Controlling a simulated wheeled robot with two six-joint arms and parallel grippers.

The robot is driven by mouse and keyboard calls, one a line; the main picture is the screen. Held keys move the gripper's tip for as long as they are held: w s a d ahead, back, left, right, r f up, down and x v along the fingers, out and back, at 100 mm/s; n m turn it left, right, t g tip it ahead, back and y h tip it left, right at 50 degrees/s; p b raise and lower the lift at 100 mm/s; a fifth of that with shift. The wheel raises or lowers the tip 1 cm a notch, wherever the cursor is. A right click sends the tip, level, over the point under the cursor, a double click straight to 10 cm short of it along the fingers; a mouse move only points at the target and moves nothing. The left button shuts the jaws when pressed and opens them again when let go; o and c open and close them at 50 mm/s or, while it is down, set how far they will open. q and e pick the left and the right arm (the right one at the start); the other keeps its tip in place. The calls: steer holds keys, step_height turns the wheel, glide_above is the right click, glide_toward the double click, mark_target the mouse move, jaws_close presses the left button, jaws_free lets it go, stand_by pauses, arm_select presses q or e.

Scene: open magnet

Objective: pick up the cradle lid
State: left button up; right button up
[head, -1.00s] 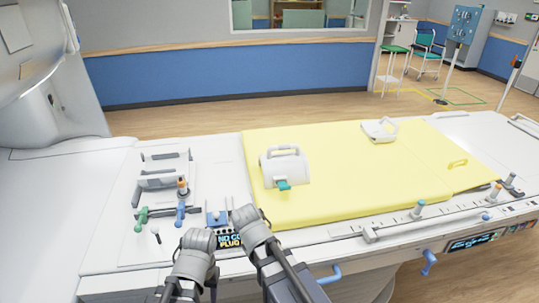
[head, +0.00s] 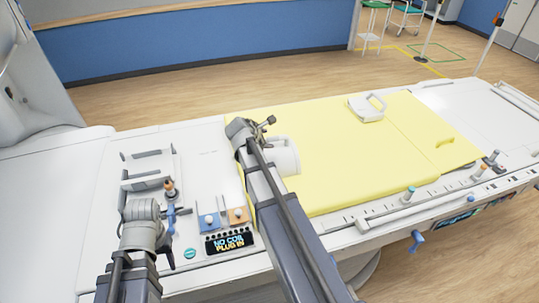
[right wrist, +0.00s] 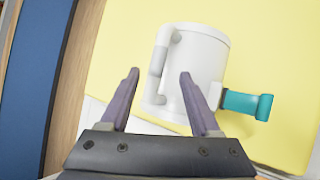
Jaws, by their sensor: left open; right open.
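A white rounded shell with a raised handle, which looks like the cradle lid (head: 286,156), lies on the yellow pad near its left end. My right gripper (head: 262,128) is over it, and my arm hides its handle and part of its body in the head view. In the right wrist view the lid (right wrist: 205,65) shows its handle and a teal latch (right wrist: 246,103). The open fingers (right wrist: 159,75) are on either side of the handle's line, with no visible contact. My left gripper (head: 142,212) is open and empty by the left rack, its fingertips hard to make out.
The yellow pad (head: 330,190) covers the table's middle. A second white handled piece (head: 367,109) lies farther back on it. A rack (head: 147,180), an orange-topped tool (head: 169,189), blue and orange blocks (head: 238,214) and a sign (head: 229,241) are left. Rails (head: 390,213) line the front edge.

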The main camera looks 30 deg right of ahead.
mark_target(270, 140)
steer(key=shift+x, duration=0.9)
steer(key=b+x, duration=0.2)
steer(key=x, duration=0.1)
steer(key=b+x, duration=0.1)
steer(key=b, duration=0.1)
steer(key=shift+w+a+f, duration=0.1)
steer(key=shift+w+f, duration=0.3)
steer(key=shift+w, duration=0.05)
jaws_close()
stand_by(0.3)
